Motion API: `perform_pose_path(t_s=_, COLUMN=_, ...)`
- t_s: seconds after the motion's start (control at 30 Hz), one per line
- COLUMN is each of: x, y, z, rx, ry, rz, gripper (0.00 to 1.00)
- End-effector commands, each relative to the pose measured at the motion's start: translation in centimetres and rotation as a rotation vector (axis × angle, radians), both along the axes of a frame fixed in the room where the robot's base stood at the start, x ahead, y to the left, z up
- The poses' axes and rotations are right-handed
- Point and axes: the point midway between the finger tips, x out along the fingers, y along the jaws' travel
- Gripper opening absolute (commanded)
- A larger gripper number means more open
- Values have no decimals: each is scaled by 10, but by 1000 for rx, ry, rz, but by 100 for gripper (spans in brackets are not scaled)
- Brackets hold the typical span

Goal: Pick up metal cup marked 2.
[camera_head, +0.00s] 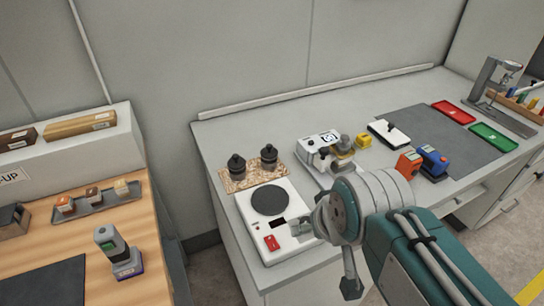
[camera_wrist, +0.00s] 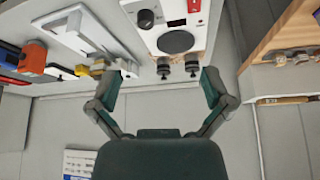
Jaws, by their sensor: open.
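My gripper (camera_wrist: 163,82) is open and empty in the wrist view, its two fingers spread wide. In the head view the wrist hides most of it. No mark 2 is readable, so I cannot tell which is the named cup. Nothing is between the fingers.
A white hot plate (camera_head: 250,226) sits at the counter's front left. Two dark weights (camera_head: 236,166) stand on a speckled board (camera_head: 254,178) behind it. Yellow, orange (camera_head: 408,163) and blue (camera_head: 433,160) items stand farther right. A grey mat (camera_head: 415,118) and red and green trays lie beyond.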

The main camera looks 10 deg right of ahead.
Motion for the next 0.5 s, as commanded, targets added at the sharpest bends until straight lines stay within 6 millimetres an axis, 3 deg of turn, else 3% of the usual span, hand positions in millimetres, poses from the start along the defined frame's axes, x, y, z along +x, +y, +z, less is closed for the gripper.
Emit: perform_pose_path(t_s=0.5, x=24, y=2, z=10, rx=2, ry=17, rz=-44, gripper=100)
